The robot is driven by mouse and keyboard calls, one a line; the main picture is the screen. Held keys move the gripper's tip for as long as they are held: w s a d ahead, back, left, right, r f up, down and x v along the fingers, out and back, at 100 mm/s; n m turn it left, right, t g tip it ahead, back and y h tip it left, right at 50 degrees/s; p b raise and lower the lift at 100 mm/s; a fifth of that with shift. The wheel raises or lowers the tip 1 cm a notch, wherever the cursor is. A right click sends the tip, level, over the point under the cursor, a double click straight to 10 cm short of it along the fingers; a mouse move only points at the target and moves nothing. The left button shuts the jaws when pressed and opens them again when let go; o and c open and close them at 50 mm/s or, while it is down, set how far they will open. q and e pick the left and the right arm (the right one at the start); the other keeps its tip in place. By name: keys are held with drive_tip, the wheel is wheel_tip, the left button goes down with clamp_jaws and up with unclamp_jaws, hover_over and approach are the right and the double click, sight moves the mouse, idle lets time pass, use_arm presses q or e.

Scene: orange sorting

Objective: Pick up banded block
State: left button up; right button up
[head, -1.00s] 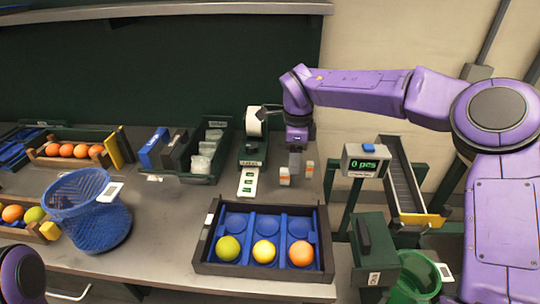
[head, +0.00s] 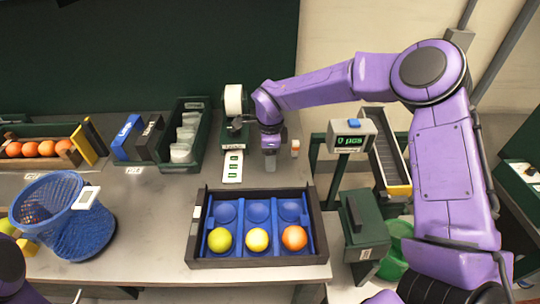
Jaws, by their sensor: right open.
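A small white block with an orange band (head: 295,147) stands upright on the grey table, just right of my right gripper. My right gripper (head: 270,163) points down over the table, between the label printer and this block. It is open. A second small banded block, seen earlier beside the first, does not show now; the gripper covers the area where it stood. Whether the jaws are around it cannot be told. My left gripper is not in view; only a purple part of my left arm shows at the lower left corner.
A label printer (head: 234,128) with a label strip stands left of the gripper. A dark tray (head: 193,228) with blue compartments holds three fruits in front. A counter display (head: 350,136) stands right. A blue basket (head: 85,235) is at left.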

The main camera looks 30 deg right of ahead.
drive_tip(key=shift+s+r, duration=0.1)
drive_tip(key=shift+s, duration=0.1)
drive_tip(key=shift+w, duration=0.1)
clamp_jaws()
drive_tip(key=shift+r, duration=0.3)
wheel_tip(320, 180, up, 3)
drive_tip(key=shift+f+b, duration=0.2)
drive_tip(key=shift+b, duration=0.15)
drive_tip(key=s+a+r+b, duration=0.2)
drive_tip(key=s+r, duration=0.3)
drive_tip(key=s, duration=0.1)
drive_tip(key=s+a+r+b, duration=0.2)
drive_tip(key=s+a+r, duration=0.1)
drive_tip(key=s, duration=0.4)
drive_tip(key=shift+a+r, duration=0.3)
drive_tip(key=shift+r, duration=0.6)
